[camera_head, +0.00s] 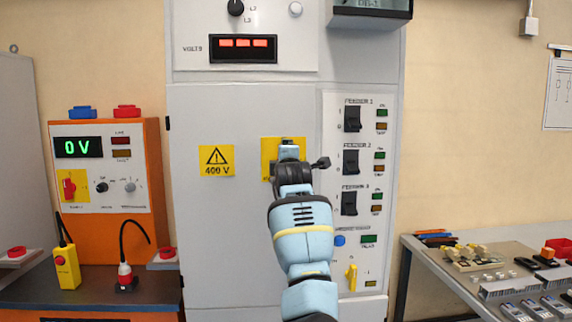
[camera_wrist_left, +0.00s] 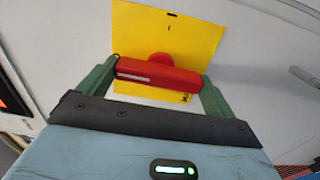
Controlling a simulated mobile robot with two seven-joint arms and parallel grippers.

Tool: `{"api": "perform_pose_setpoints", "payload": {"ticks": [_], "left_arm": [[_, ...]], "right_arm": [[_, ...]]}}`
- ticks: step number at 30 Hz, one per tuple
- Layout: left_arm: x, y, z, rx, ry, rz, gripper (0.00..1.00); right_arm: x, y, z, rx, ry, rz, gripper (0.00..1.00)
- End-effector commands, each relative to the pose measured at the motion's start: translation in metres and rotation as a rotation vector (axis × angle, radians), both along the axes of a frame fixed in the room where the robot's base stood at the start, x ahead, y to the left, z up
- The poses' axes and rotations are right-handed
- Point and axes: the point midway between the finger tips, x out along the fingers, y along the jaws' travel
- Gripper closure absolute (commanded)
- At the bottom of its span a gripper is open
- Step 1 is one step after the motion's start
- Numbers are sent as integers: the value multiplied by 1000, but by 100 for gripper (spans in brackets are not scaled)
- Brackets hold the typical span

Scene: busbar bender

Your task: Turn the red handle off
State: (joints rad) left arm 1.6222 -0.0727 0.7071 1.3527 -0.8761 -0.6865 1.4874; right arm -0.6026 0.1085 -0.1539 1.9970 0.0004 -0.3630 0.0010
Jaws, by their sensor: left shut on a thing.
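The red handle (camera_wrist_left: 158,77) is a bar on a round red hub in front of a yellow plate (camera_wrist_left: 195,35), in the left wrist view. My left gripper (camera_wrist_left: 157,80) is shut on the handle, with one green finger at each end of the bar. In the head view, my left gripper (camera_head: 289,158) is in front of the same yellow plate (camera_head: 267,146) on the grey cabinet door. It hides the handle there. My right gripper is in neither view.
The grey cabinet (camera_head: 215,240) carries a feeder panel (camera_head: 334,190) with black switches right of my arm. An orange unit (camera_head: 155,190) reading 0 V stands left. A bench (camera_head: 450,275) with parts is at the right.

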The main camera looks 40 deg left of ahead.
Motion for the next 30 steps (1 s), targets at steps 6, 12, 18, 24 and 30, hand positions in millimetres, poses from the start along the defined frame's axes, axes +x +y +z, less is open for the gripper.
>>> {"api": "perform_pose_setpoints", "payload": {"ticks": [6, 12, 18, 24, 30], "left_arm": [[-1, 1, 4, -15, -30, 1, 50], [-1, 1, 4, -18, -36, 1, 50], [-1, 1, 5, -20, -38, 1, 5], [-1, 0, 3, -20, -31, 0, 0], [-4, -4, 1, -19, -27, 1, 0]], "right_arm": [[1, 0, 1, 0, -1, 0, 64], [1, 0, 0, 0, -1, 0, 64], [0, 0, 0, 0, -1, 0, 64], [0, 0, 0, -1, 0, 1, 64], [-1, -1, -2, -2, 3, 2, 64]]}}
